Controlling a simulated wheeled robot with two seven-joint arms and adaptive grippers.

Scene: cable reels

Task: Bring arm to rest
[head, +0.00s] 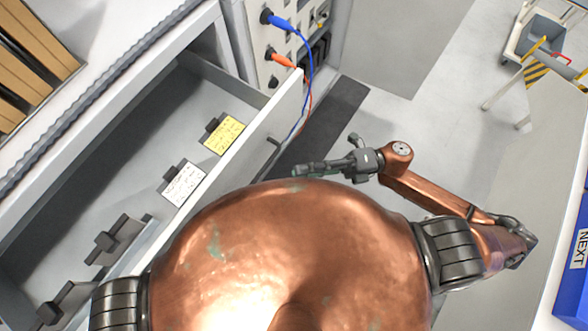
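My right arm (430,194) comes in from the right, bent at a copper joint. Its dark gripper (304,168) points left, in front of my rounded copper body and close to the front of an open grey drawer (262,135). The gripper is seen from the side and small, so the gap between its fingers cannot be made out. Nothing is seen hanging from it. My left gripper and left forearm are not in view; only a ribbed dark shoulder joint shows at the bottom left.
The drawer holds dividers with a yellow label (223,135) and a white label (183,184). A panel with a blue plug (281,22) and an orange plug (283,60) stands behind. A blue bin marked NEXT (577,255) is at the right edge.

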